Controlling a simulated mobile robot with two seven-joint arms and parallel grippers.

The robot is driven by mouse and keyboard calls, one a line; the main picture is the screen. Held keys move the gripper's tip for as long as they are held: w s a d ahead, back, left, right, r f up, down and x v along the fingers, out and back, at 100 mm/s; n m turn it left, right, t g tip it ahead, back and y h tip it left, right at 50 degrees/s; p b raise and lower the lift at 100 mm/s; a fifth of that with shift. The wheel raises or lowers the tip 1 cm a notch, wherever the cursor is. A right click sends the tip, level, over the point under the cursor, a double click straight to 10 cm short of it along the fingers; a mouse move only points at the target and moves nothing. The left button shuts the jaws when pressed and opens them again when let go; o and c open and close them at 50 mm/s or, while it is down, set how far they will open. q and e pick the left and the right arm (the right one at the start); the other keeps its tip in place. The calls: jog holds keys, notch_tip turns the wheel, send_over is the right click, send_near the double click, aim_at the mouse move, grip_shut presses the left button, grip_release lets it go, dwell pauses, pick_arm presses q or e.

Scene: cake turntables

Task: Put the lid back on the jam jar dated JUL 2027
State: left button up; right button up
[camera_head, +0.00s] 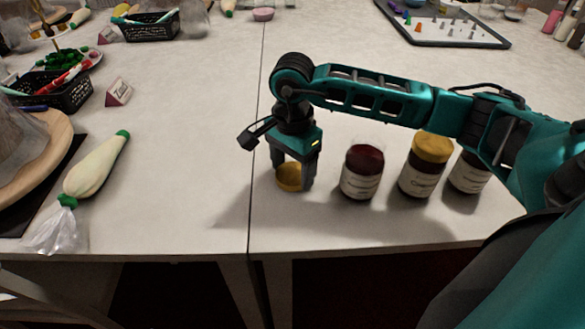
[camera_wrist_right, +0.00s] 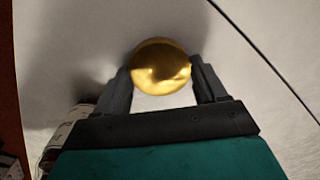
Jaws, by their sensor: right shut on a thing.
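My right gripper (camera_head: 291,181) points down at the table and is shut on a gold lid (camera_head: 288,178), which sits between its fingertips at or just above the table top. The lid also shows in the right wrist view (camera_wrist_right: 160,68). Just right of the gripper stands an open-looking jar with dark red content at its top (camera_head: 362,172). Next to it stands a jar with a gold lid on (camera_head: 426,165). A third jar (camera_head: 468,173) is partly hidden by my right arm. The dates on the labels are too small to read. My left gripper is not in view.
A piping bag (camera_head: 97,167) lies at the left, near a turntable (camera_head: 50,150). Black baskets (camera_head: 62,92) and a tray with piping tips (camera_head: 445,28) are further back. The table (camera_head: 200,150) is clear left of the gripper; its front edge is close.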

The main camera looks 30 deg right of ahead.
aim_at(293, 173)
pick_arm(q)
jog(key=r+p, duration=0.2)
jog(key=p, duration=0.1)
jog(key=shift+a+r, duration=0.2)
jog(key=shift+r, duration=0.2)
pick_arm(e)
notch_tip(293, 173, up, 20)
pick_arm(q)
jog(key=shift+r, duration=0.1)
pick_arm(e)
jog(key=a+f+n, duration=0.7)
jog(key=f+n, duration=0.3)
jog(key=n, duration=0.5)
jog(key=shift+s+f, duration=0.2)
jog(key=shift+s, duration=0.15)
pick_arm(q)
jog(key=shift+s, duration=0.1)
